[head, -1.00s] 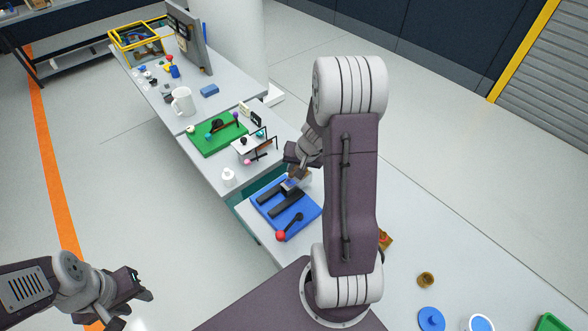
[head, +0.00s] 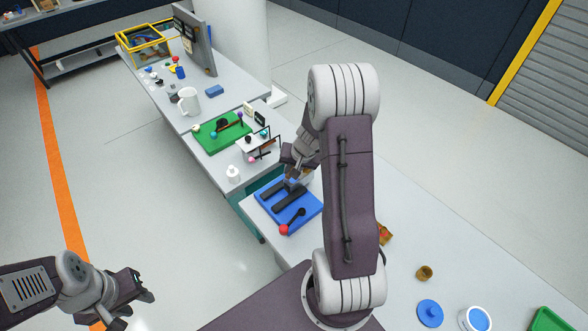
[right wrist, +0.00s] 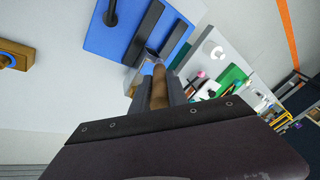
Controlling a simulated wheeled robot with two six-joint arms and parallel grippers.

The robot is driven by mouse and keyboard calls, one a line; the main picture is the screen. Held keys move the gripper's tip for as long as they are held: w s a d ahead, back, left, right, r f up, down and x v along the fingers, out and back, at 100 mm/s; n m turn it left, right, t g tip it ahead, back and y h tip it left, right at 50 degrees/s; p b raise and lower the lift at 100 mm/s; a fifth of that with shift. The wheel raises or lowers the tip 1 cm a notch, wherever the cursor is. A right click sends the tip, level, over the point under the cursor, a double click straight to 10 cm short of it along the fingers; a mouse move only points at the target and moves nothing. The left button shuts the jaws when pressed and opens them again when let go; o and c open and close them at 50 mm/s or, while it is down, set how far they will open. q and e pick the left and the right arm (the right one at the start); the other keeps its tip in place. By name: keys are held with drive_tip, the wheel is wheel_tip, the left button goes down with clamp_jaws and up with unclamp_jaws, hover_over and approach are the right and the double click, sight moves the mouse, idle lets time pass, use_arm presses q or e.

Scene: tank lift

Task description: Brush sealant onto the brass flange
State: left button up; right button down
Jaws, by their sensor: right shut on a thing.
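My right gripper (head: 292,182) is low over the far end of a blue tray (head: 268,213) with black bars. In the right wrist view it (right wrist: 160,88) is shut on a brush with a brown wooden handle (right wrist: 159,78); the brush's far end is over or on the tray (right wrist: 105,38). A white pot with blue contents (head: 475,319), perhaps sealant, stands at the lower right. A small brass-coloured round piece (head: 424,273), perhaps the flange, stands on the table. My left gripper (head: 138,307) is open and empty, away from the table at the lower left.
A blue disc (head: 430,313) lies beside the pot, and a green tray (head: 550,320) is at the corner. A wooden block (head: 385,235) is partly behind my right arm. A green board (head: 210,135) and white mug (head: 189,101) stand further back.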

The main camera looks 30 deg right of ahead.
drive_tip(key=r+p, duration=0.1)
drive_tip(key=r, duration=0.1)
drive_tip(key=r+p, duration=0.1)
drive_tip(key=r, duration=0.1)
drive_tip(key=shift+s+a+p, duration=0.1)
drive_tip(key=shift+s+p, duration=0.1)
drive_tip(key=shift+p, duration=0.2)
wheel_tip(320, 180, up, 2)
drive_tip(key=shift+w+p, duration=0.1)
drive_tip(key=shift+p, duration=0.95)
wheel_tip(320, 180, up, 2)
drive_tip(key=shift+r+p, duration=0.25)
drive_tip(key=shift+p, duration=0.9)
drive_tip(key=shift+f, duration=0.1)
